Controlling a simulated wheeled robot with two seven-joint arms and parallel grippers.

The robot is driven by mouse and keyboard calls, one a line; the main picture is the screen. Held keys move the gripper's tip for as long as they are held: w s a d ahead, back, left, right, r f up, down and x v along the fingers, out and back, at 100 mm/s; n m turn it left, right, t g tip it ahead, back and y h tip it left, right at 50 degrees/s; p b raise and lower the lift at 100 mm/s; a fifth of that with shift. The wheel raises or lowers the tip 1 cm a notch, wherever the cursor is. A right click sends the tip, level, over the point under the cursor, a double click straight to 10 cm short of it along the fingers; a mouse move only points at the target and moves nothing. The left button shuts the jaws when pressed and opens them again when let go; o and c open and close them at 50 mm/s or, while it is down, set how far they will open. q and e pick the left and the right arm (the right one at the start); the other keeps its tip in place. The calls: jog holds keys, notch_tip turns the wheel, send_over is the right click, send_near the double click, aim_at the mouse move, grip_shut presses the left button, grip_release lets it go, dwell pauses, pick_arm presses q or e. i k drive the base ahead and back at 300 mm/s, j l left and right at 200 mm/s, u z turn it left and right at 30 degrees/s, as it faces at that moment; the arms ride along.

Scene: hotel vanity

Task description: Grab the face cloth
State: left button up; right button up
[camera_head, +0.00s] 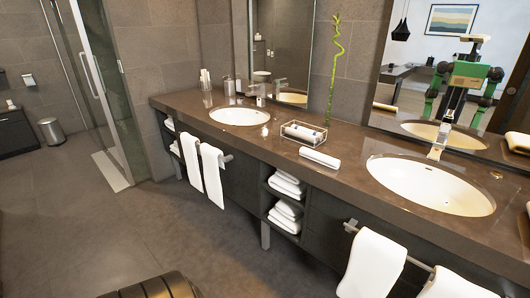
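A white rolled cloth (320,157) lies on the brown vanity counter (350,165), near its front edge and between the two basins. It looks like a face cloth, though the view is too small to be sure. Just behind it, a clear tray with a thin frame (303,134) holds more white items. Neither of my grippers shows directly in the head view.
A left basin (239,116) and right basin (431,186) flank the cloth. A green bamboo stalk (335,60) stands behind the tray. White towels (213,172) hang on front rails; folded ones (287,184) fill shelves below. The floor (90,235) at left is clear.

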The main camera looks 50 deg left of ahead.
aim_at(329, 161)
jog(key=u, duration=1.15)
jog(key=i+j, duration=0.3)
jog(key=j, duration=0.15)
jog(key=i+j, duration=0.3)
jog(key=j, duration=0.1)
